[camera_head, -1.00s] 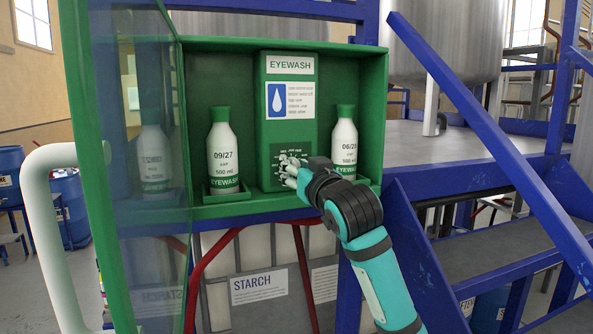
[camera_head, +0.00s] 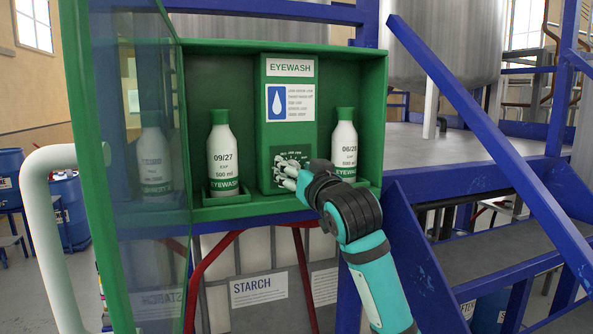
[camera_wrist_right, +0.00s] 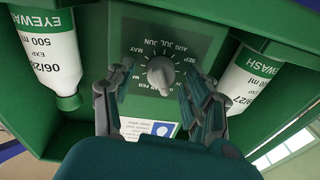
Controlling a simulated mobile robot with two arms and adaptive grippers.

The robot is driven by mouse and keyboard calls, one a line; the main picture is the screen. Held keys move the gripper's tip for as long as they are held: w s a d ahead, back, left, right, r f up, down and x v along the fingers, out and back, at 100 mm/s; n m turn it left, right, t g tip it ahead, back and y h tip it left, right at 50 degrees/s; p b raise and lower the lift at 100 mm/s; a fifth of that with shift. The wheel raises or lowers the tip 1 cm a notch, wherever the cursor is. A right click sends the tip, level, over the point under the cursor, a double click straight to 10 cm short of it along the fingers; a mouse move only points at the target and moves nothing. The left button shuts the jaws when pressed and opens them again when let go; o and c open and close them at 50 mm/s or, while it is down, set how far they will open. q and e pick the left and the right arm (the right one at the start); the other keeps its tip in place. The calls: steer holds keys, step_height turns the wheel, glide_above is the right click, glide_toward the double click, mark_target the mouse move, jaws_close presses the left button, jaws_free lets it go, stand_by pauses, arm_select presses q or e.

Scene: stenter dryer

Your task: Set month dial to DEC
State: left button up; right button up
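The month dial is on a dark green plate at the bottom of the green eyewash unit; its grey round knob (camera_wrist_right: 160,72) shows in the right wrist view, where the plate appears upside down. Month labels ring the knob; JUN, JUL, AUG and SEP are readable, others are partly hidden. I cannot tell which month the knob points to. My right gripper (camera_wrist_right: 157,92) is open, its fingers on both sides of the knob with gaps visible. My left gripper is not in view.
Eyewash bottles stand on either side of the unit: one marked 09/27 (camera_head: 222,157) left and one marked 06/28 (camera_head: 344,150) right, close to my right gripper. The cabinet's transparent door (camera_head: 140,190) stands open at left. Blue stair rails (camera_head: 490,140) are at right.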

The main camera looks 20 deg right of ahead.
steer(key=s+f, duration=0.1)
steer(key=s, duration=1.1)
steer(key=shift+d, duration=0.45)
